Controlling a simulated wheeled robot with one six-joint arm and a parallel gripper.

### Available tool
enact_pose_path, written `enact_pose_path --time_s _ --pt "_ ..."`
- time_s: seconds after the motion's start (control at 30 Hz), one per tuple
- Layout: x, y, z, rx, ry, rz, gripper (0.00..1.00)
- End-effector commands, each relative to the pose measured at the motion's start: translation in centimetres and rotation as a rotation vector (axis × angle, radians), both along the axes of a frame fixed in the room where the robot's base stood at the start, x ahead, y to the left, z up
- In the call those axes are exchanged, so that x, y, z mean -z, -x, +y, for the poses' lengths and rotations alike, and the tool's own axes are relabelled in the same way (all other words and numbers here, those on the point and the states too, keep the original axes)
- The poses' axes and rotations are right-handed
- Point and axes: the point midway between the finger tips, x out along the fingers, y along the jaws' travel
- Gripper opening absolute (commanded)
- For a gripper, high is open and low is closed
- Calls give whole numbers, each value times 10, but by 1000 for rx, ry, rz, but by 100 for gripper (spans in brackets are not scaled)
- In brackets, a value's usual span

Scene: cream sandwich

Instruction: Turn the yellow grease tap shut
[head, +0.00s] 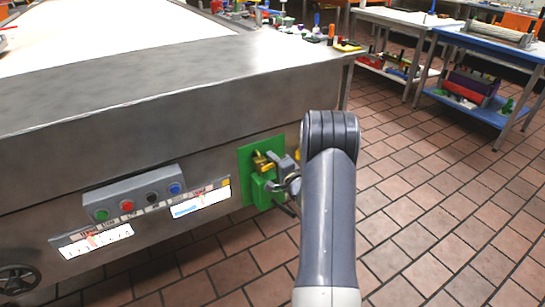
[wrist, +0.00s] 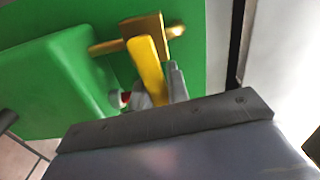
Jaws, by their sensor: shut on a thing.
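The yellow grease tap (head: 262,162) is on a green panel (head: 244,165) on the side of the steel counter. In the wrist view, its yellow lever (wrist: 148,65) slants up toward a brass-coloured pipe fitting (wrist: 142,26). My gripper (head: 281,172) is at the tap, coming from the right. In the wrist view, my gripper (wrist: 160,84) is shut on the lever, with grey fingers on both sides of it. The lower end of the lever is hidden between the fingers.
A green box (head: 262,190) sticks out below the tap, close to my gripper. A grey button box (head: 135,193) and label plates are to the left on the counter side. Tiled floor (head: 430,200) is open to the right. A blue-topped bench (head: 490,45) stands farther back.

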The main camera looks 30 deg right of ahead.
Motion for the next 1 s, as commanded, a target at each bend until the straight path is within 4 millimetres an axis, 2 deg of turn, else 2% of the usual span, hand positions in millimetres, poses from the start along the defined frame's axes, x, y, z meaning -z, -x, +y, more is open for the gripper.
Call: enact_pose_path --time_s 0.3,0.77,0.8,1.0 --pt "5 0 0 -1 -93 6 0" --pt "6 0 0 -1 -106 7 0" --pt "6 0 0 -1 -105 7 19" --pt "5 0 0 0 -104 6 35"
